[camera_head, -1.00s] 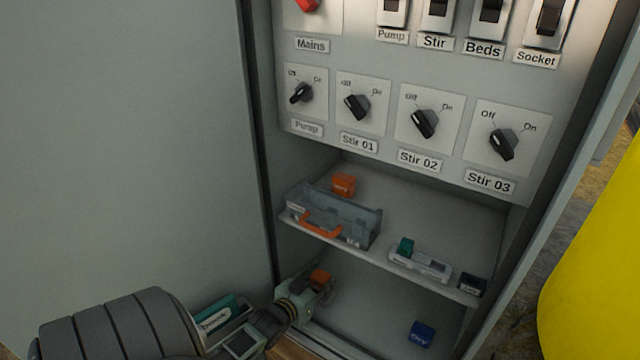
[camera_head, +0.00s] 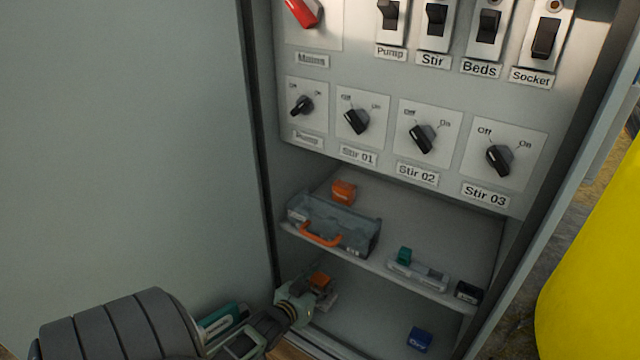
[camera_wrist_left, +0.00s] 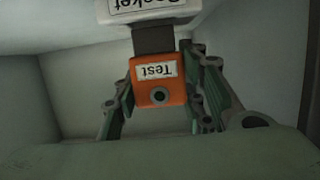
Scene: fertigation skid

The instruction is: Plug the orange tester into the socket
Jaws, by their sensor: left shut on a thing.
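The orange tester (camera_wrist_left: 158,80), with a white "Test" label upside down in the left wrist view, sits between the fingers of my left gripper (camera_wrist_left: 162,92). My left gripper is shut on it. A dark block (camera_wrist_left: 153,39) lies just beyond the tester, below a white "Socket" label (camera_wrist_left: 150,8) cut by the picture's top edge. I cannot tell whether the tester is seated in the socket. In the head view the tester (camera_head: 319,279) shows as a small orange patch at my left gripper (camera_head: 318,293), low in the cabinet. My right gripper is out of view.
A shelf above the gripper holds a grey caddy (camera_head: 350,232) with an orange handle, another orange block (camera_head: 344,191) and a grey tray (camera_head: 425,278). A blue block (camera_head: 419,338) sits at the lower right. Switches and knobs fill the panel above.

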